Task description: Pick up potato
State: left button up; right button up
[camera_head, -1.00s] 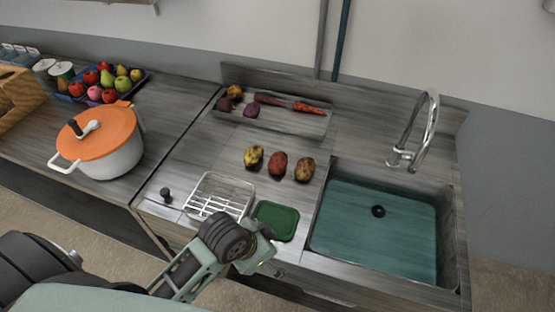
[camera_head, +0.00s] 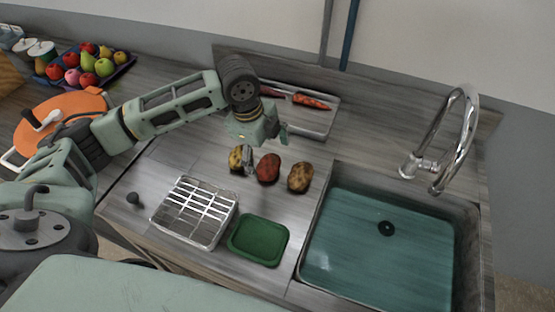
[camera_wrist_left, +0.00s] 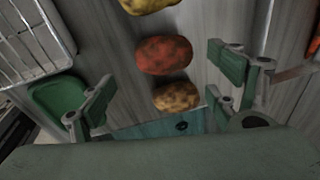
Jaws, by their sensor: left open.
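Three potatoes lie in a row on the counter left of the sink: a yellow one (camera_head: 237,160), a red one (camera_head: 268,168) and a brown one (camera_head: 300,178). The left wrist view shows the yellow (camera_wrist_left: 148,4), red (camera_wrist_left: 164,55) and brown (camera_wrist_left: 176,97) potatoes too, the yellow one cut off at the top edge. My left gripper (camera_head: 266,147) is open and empty above the row, beside the yellow and red ones. In the left wrist view its fingers (camera_wrist_left: 160,80) stand wide on both sides of the red and brown potatoes. My right gripper is out of view.
A wire rack (camera_head: 195,212) and a green tray (camera_head: 258,240) lie in front of the potatoes. The sink (camera_head: 380,235) and its tap (camera_head: 440,160) are at the right. A vegetable tray (camera_head: 325,127) is behind. My left arm partly covers an orange-lidded pot (camera_head: 40,112).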

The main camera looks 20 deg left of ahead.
aim_at(266, 163)
pick_arm(q)
jog(key=shift+w+a+r, duration=0.3)
jog(key=shift+w+a, duration=0.15)
jog(key=shift+a, duration=0.25)
jog(key=shift+s+d+f, duration=0.1)
jog(key=shift+f, duration=0.2)
jog(key=f, duration=0.1)
jog(key=f+p, duration=0.1)
jog(key=shift+s+d+f, duration=0.15)
jog(key=shift+d+f, duration=0.2)
jog(key=f, duration=0.1)
jog(key=f+p, duration=0.1)
jog(key=f, duration=0.1)
jog(key=shift+w+d+f, duration=0.2)
jog(key=shift+w+d, duration=0.05)
jog(key=shift+w, duration=0.1)
jog(key=shift+f, duration=0.2)
jog(key=c, duration=1.3)
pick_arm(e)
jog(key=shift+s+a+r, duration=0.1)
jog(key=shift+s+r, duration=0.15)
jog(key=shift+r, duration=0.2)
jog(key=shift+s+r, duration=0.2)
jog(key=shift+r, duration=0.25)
